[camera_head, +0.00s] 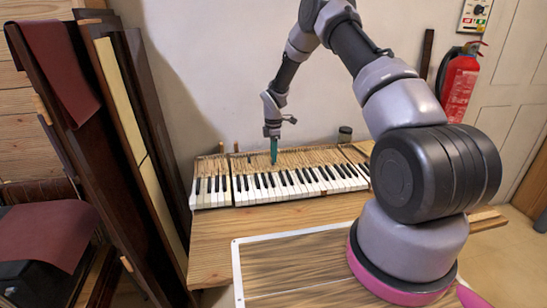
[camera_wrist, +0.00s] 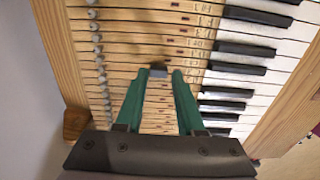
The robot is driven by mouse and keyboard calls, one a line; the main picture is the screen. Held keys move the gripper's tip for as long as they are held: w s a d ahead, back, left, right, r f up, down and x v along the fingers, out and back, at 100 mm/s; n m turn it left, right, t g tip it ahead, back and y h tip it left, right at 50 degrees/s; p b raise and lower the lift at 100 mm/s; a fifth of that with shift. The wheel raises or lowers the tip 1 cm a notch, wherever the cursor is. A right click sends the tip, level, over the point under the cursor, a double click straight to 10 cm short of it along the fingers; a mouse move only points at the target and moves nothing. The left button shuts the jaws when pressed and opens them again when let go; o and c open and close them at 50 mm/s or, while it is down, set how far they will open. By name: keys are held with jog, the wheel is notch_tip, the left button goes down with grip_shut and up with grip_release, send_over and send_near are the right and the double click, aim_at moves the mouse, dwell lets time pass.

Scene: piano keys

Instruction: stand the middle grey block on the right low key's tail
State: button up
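The keyboard's wooden key tails (camera_head: 290,157) lie behind the black and white keys (camera_head: 285,187). My gripper (camera_head: 274,160) reaches down over the tails near the middle of the keyboard. The key tails (camera_wrist: 150,43) run across the wrist view under the fingers. I cannot make out other grey blocks, nor tell which tail is the right low key's.
Round grey pins (camera_wrist: 97,37) line the tails' far ends. Raised black keys (camera_wrist: 245,48) lie right of the fingers in the wrist view. A dark jar (camera_head: 345,134) stands behind the keyboard. The wooden bench (camera_head: 215,237) is bare in front.

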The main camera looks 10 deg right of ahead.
jog(key=shift+r, duration=0.3)
jog(key=o, duration=0.6)
jog(key=shift+c, duration=0.2)
jog(key=shift+r, duration=0.1)
jog(key=shift+r, duration=2.4)
